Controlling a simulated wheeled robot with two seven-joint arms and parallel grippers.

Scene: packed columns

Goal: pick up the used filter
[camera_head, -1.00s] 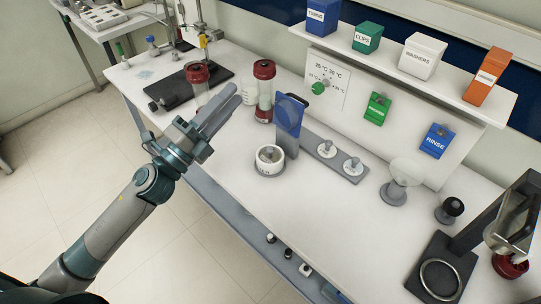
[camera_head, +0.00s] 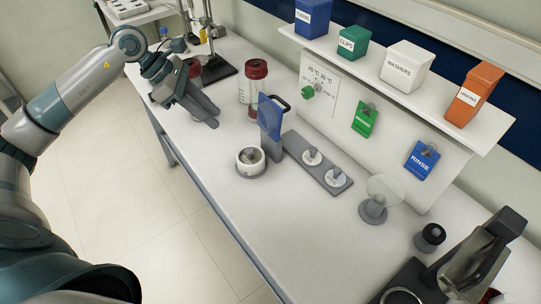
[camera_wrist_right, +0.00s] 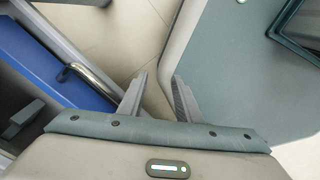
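No item here is labelled as the used filter, and I cannot tell which one it is. A white round cup (camera_head: 250,158) with dark contents stands on a grey round base on the bench. A grey strip (camera_head: 318,164) to its right carries two small round white pieces. A clear glass dish or funnel (camera_head: 385,187) stands on a grey foot farther right. My left gripper (camera_head: 212,116) is over the bench's left part, left of the cup and apart from it; its finger gap is unclear. My right gripper (camera_wrist_right: 160,78) is open and empty in the right wrist view.
A red-capped jar (camera_head: 256,80) and a blue panel (camera_head: 270,118) stand behind the cup. A shelf (camera_head: 350,55) with labelled bins hangs above. Green (camera_head: 364,121) and blue (camera_head: 421,160) tags hang below it. The bench front is clear.

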